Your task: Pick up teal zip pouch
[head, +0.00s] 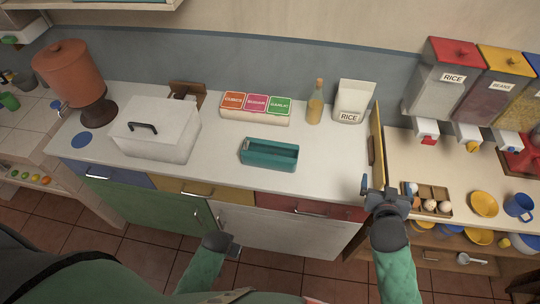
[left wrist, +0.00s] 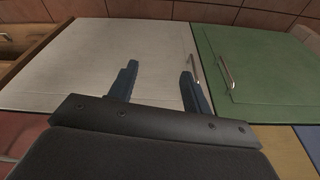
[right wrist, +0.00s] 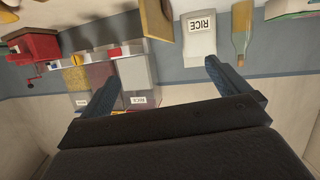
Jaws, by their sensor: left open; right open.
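The teal zip pouch (head: 269,154) lies on the white counter near its front edge, as an oblong box-like shape with a darker recessed top. Neither wrist view shows it. My right gripper (head: 387,186) is open and empty, to the right of the pouch, near the counter's right end. Its two spread fingers also show in the right wrist view (right wrist: 162,70). My left gripper (head: 233,251) is low in front of the cabinets, below and left of the pouch. In the left wrist view (left wrist: 160,70) its fingers are apart with nothing between them.
A white lidded box (head: 157,130) stands left of the pouch. Behind are labelled boxes (head: 255,107), a bottle (head: 315,104) and a rice bag (head: 353,100). An upright yellow board (head: 376,147) rises near my right gripper. An egg carton (head: 431,197) sits right of it.

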